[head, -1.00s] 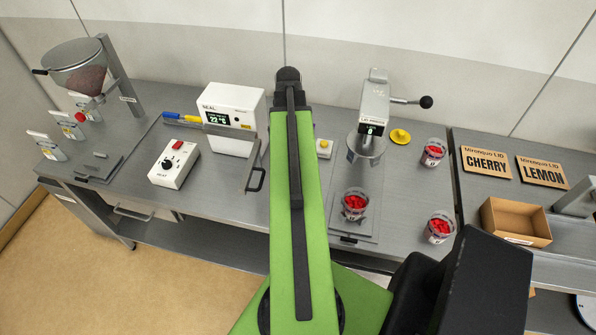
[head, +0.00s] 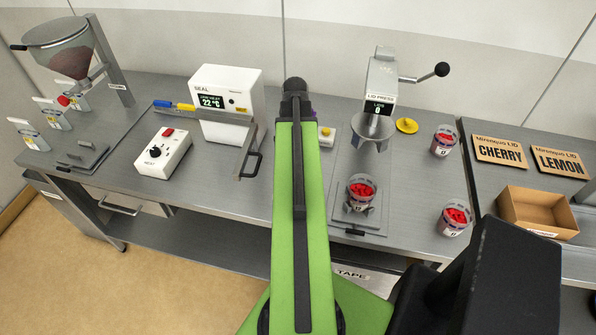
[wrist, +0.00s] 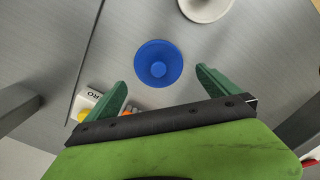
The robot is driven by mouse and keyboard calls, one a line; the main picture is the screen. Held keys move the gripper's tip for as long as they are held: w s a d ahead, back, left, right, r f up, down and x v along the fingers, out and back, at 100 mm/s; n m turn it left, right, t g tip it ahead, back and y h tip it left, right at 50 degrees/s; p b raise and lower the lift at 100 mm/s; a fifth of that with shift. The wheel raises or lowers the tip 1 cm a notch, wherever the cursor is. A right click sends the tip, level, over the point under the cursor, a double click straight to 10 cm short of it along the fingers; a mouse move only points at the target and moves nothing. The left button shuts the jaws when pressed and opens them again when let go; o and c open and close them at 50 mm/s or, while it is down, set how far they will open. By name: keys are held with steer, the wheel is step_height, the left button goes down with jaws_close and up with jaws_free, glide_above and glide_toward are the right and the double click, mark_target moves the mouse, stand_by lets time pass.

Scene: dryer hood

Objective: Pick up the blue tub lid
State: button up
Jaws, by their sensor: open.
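The blue tub lid (wrist: 157,63) shows in the wrist view as a round blue disc with a raised middle knob. It lies flat on the grey metal bench. My gripper (wrist: 160,83) is open, with its two green fingers spread on the near side of the lid, to its left and right. Nothing is between the fingers, and they do not touch the lid. In the head view my green arm hides the gripper and the blue lid.
A white round piece (wrist: 205,8) lies beyond the lid. A white box with a yellow button (head: 327,136) sits near the left finger. The lid press (head: 380,95), a yellow lid (head: 407,125) and tubs of red pieces (head: 361,190) stand to the right.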

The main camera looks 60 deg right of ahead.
step_height(320, 180, down, 6)
steer(key=b, duration=0.5)
steer(key=shift+s+r, duration=0.1)
steer(key=shift+r, duration=0.35)
steer(key=c, duration=1.2)
